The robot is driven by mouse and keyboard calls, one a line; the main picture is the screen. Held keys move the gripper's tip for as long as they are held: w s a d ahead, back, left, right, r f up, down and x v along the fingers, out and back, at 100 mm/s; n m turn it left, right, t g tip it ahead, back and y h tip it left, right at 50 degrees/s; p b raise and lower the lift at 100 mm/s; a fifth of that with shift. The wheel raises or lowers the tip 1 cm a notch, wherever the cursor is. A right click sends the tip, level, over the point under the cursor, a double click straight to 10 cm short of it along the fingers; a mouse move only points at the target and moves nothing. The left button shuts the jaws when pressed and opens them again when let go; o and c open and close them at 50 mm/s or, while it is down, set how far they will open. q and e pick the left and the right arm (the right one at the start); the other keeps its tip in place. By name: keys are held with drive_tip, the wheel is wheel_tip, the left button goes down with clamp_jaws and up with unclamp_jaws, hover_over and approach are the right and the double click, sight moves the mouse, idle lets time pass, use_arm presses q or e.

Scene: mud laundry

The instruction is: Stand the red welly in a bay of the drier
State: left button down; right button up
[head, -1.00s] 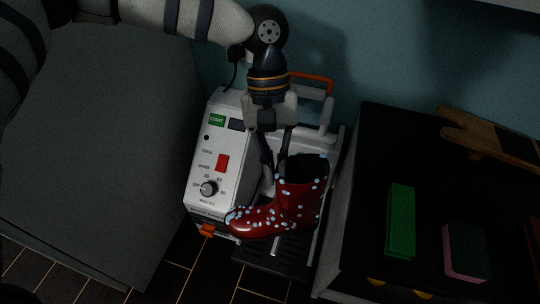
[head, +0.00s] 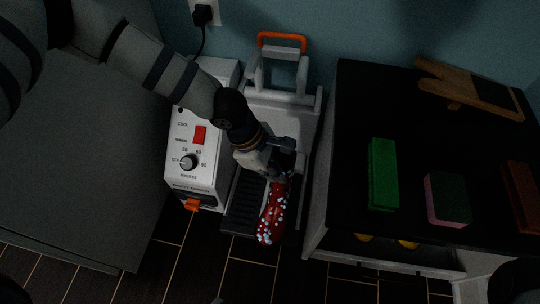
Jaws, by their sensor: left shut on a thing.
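The red welly (head: 272,212) with pale spots is in my left gripper (head: 284,172), over the drier's dark ribbed tray. Its toe points to the front of the drier, and its upper part is mostly hidden by the gripper. I cannot tell whether its sole touches the tray. The drier has a white control box (head: 198,150) with a red switch and a dial, and beside it a pale frame (head: 283,108) with an orange handle. The bays are largely hidden by my arm and the welly. My right gripper is not in view.
A black-topped bench (head: 350,110) stands close on the right, with a green block (head: 383,174), a pink and dark green block (head: 446,199) and a wooden boot jack-like board (head: 455,85). A large grey surface (head: 80,170) lies on the left. Dark tiled floor (head: 245,275) is clear in front.

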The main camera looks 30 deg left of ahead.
sight(286, 159)
use_arm(q)
drive_tip(key=shift+n+t, duration=0.3)
drive_tip(key=shift+n, duration=0.5)
drive_tip(key=w+f+b, duration=0.6)
drive_tip(key=b, duration=0.1)
drive_tip(key=shift+w+a, duration=0.1)
drive_tip(key=shift+w, duration=0.1)
drive_tip(key=shift+w+a+r+b, duration=0.2)
drive_tip(key=shift+w+b, duration=0.15)
drive_tip(key=shift+w, duration=0.15)
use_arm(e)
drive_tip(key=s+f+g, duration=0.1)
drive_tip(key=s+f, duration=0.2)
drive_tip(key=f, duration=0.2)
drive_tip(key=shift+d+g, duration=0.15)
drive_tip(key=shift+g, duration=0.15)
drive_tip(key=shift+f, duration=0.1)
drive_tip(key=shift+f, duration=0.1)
use_arm(q)
drive_tip(key=shift+f+m+b, duration=0.15)
drive_tip(key=shift+m+b, duration=0.35)
drive_tip(key=shift+b, duration=0.15)
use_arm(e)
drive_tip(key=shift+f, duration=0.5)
